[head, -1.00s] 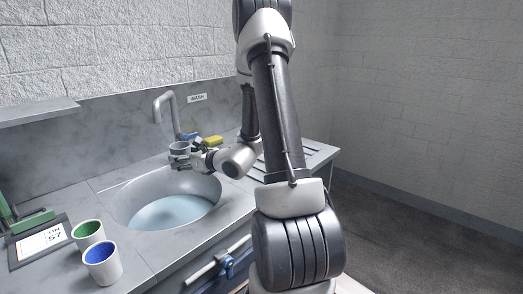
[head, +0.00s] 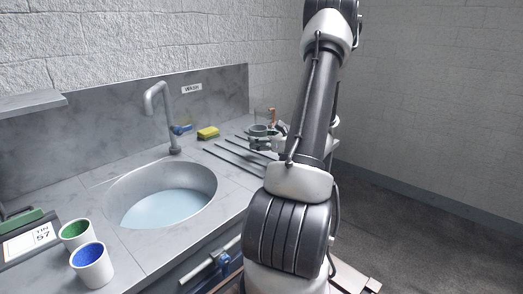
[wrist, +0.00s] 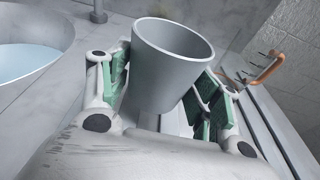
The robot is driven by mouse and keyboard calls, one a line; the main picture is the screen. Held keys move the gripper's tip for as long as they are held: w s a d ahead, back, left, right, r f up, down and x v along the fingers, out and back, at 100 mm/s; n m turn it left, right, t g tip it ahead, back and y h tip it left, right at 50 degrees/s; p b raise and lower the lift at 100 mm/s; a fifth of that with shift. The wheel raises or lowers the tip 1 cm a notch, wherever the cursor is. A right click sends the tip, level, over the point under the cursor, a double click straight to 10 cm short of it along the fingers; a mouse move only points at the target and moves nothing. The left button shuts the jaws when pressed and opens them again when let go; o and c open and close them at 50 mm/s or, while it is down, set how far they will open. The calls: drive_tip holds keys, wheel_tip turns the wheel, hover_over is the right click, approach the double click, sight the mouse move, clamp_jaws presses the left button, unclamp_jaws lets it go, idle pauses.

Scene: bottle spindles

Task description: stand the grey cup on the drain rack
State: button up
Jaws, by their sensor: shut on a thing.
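The grey cup (wrist: 165,70) is between the green-padded fingers of my gripper (wrist: 160,95), mouth up and tilted in the wrist view. In the head view the cup (head: 258,131) is small, at my gripper (head: 268,138), over the drain rack. The drain rack (head: 232,154) is a set of dark parallel bars on the counter right of the sink. Its bars also show in the wrist view (wrist: 265,125), behind and right of the gripper. I cannot tell whether the cup's base touches the bars.
The round sink (head: 165,198) with water and a tap (head: 160,105) lies left of the rack. A yellow sponge (head: 208,133) sits behind the rack. An orange hooked thing (wrist: 265,70) stands close to the gripper's right. Green-lined (head: 76,232) and blue-lined (head: 90,262) cups stand front left.

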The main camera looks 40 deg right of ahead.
sight(261, 158)
drive_tip(key=shift+f, duration=2.15)
drive_tip(key=shift+f, duration=0.15)
drive_tip(key=o, duration=1.1)
